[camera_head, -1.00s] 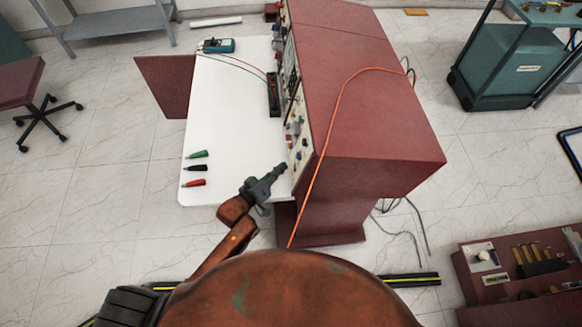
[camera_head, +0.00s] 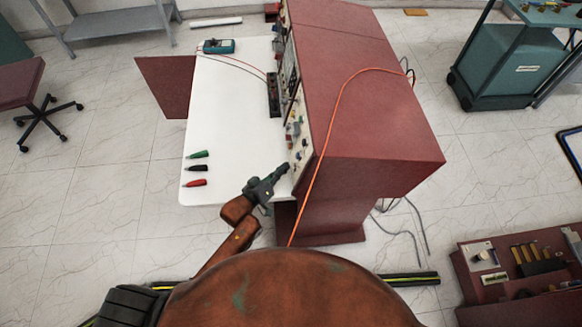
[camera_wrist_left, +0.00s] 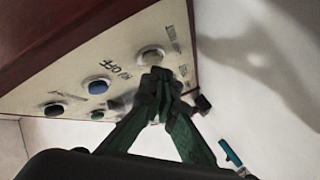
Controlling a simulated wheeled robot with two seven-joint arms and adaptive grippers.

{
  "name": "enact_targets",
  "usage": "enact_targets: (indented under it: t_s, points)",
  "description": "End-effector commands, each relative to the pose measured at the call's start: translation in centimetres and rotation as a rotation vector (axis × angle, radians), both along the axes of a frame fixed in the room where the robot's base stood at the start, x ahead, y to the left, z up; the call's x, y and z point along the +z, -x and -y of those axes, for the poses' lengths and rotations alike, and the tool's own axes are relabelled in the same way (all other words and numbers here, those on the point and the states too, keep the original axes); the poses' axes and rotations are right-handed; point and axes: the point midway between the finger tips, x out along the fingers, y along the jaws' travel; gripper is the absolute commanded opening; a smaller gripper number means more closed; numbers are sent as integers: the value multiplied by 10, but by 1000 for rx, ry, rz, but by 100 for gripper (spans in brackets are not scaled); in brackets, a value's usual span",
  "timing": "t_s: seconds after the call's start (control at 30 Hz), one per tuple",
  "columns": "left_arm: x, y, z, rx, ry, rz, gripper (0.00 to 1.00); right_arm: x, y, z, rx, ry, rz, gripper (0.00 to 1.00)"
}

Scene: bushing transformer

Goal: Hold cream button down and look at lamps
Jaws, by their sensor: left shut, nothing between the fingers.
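The cream button (camera_wrist_left: 151,54) is a round, pale button on the cream control panel (camera_head: 301,150), near the panel's edge in the left wrist view. My left gripper (camera_wrist_left: 160,78) is shut and empty. Its fingertips overlap the lower edge of the cream button in that view; I cannot tell whether they press it. In the head view my left gripper (camera_head: 284,169) reaches the near end of the panel, and the button itself is too small to make out. No lamp can be picked out as lit. My right gripper is not in view.
A blue button (camera_wrist_left: 98,86) and a black one (camera_wrist_left: 54,109) sit beside the cream button. Green, black and red plugs (camera_head: 195,183) lie on the white tabletop (camera_head: 225,120). An orange cable (camera_head: 333,115) runs over the red cabinet (camera_head: 380,110).

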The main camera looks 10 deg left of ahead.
Motion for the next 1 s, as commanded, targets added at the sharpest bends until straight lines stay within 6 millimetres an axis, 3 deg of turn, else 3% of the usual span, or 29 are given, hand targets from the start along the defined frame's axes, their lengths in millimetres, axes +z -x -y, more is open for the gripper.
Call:
enact_targets:
  t_s: [1.0]
  points:
    - [-2,-2,9,-1,0,0,0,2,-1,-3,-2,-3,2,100]
